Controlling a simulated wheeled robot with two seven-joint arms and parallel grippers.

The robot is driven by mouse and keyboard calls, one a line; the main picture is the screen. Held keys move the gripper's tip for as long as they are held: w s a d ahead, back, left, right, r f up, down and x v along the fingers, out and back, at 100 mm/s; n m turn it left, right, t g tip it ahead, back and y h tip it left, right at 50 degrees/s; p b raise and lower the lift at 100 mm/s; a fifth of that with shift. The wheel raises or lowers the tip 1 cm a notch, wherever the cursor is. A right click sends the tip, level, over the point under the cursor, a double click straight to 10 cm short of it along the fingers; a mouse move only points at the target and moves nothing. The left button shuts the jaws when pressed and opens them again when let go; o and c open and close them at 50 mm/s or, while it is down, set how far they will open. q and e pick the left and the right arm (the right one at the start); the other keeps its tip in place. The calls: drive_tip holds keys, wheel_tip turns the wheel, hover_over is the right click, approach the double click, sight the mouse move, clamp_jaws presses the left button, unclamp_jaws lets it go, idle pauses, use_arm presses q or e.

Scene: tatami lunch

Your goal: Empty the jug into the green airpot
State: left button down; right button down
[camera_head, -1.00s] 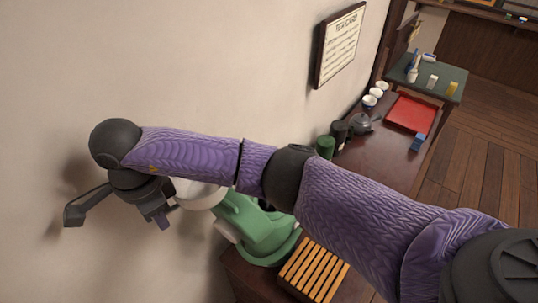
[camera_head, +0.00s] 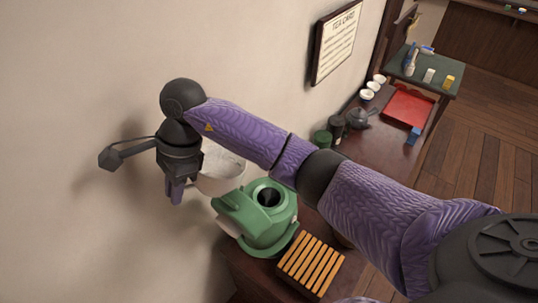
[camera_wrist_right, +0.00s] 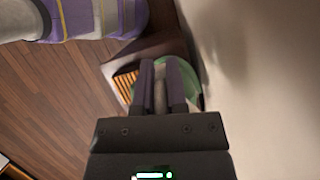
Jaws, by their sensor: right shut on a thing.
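The white jug (camera_head: 219,180) is held up beside the wall in the head view, just behind and left of the airpot's top. Its pale round mouth faces up, and my forearm covers part of it. My right gripper (camera_head: 176,190) is shut on it, and a pale part of the jug (camera_wrist_right: 160,90) shows between the fingers in the right wrist view. The green airpot (camera_head: 262,228) stands on the dark counter with a dark round opening in its top; its green edge also shows in the right wrist view (camera_wrist_right: 190,78). My left gripper is out of view.
A slatted wooden rack (camera_head: 311,264) sits right of the airpot. Farther back are a dark green canister (camera_head: 322,138), a grey teapot (camera_head: 357,117), white cups (camera_head: 367,94) and a red tray (camera_head: 408,105). The wall (camera_head: 60,160) is close behind my right gripper.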

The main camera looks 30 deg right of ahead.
sight(207, 151)
drive_tip(key=shift+w+d+r+y, duration=0.15)
drive_tip(key=shift+d+r+y, duration=0.15)
drive_tip(key=shift+d, duration=0.25)
drive_tip(key=shift+w+d+r+y, duration=0.15)
drive_tip(key=shift+d+r+y, duration=0.1)
drive_tip(key=shift+d+y, duration=0.4)
drive_tip(key=shift+w+d+r, duration=0.1)
drive_tip(key=shift+d, duration=0.25)
drive_tip(key=shift+w+d+r+g+y+p, duration=0.15)
drive_tip(key=shift+d+g+y+p, duration=0.25)
drive_tip(key=shift+d, duration=0.3)
drive_tip(key=shift+w+d+r+y, duration=0.1)
drive_tip(key=shift+d+r+y, duration=0.25)
drive_tip(key=shift+d+y, duration=0.5)
idle(0.4)
drive_tip(key=shift+w+d+r+y+b, duration=0.2)
drive_tip(key=shift+d+r+y+b, duration=0.5)
drive_tip(key=shift+r+y+b, duration=0.25)
drive_tip(key=shift+w+d+r+g+y+b, duration=0.1)
drive_tip(key=shift+d+r+g+y+b, duration=0.2)
drive_tip(key=shift+d+r+y+b, duration=0.4)
idle(0.5)
drive_tip(key=shift+d+r+b, duration=0.2)
drive_tip(key=shift+b, duration=0.3)
